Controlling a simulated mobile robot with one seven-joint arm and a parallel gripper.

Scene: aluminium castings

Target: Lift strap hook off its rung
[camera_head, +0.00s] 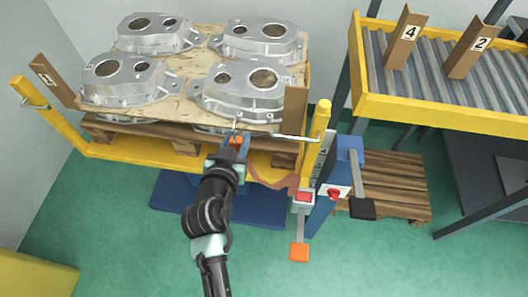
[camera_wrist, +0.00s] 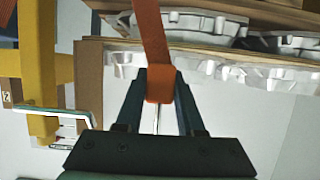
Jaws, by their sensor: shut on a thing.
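My gripper (camera_head: 238,139) is at the front edge of the loaded pallet, in front of the near castings. In the wrist view my gripper (camera_wrist: 160,92) is shut on the orange end of the strap hook (camera_wrist: 160,86). The orange strap (camera_wrist: 151,35) runs from it to the top of that view. A thin pale rod, seemingly the hook's metal part, shows between the fingers. A pale rung (camera_head: 296,138) sticks out from the right yellow post (camera_head: 315,140). It also shows in the wrist view (camera_wrist: 55,112). The hook appears apart from this rung; its tip is unclear.
Several aluminium castings (camera_head: 245,90) stand on the wooden board. A blue column (camera_head: 325,190) with a red button and pedals stands right of the post. A roller conveyor (camera_head: 440,90) is at the upper right. Green floor is free at the front.

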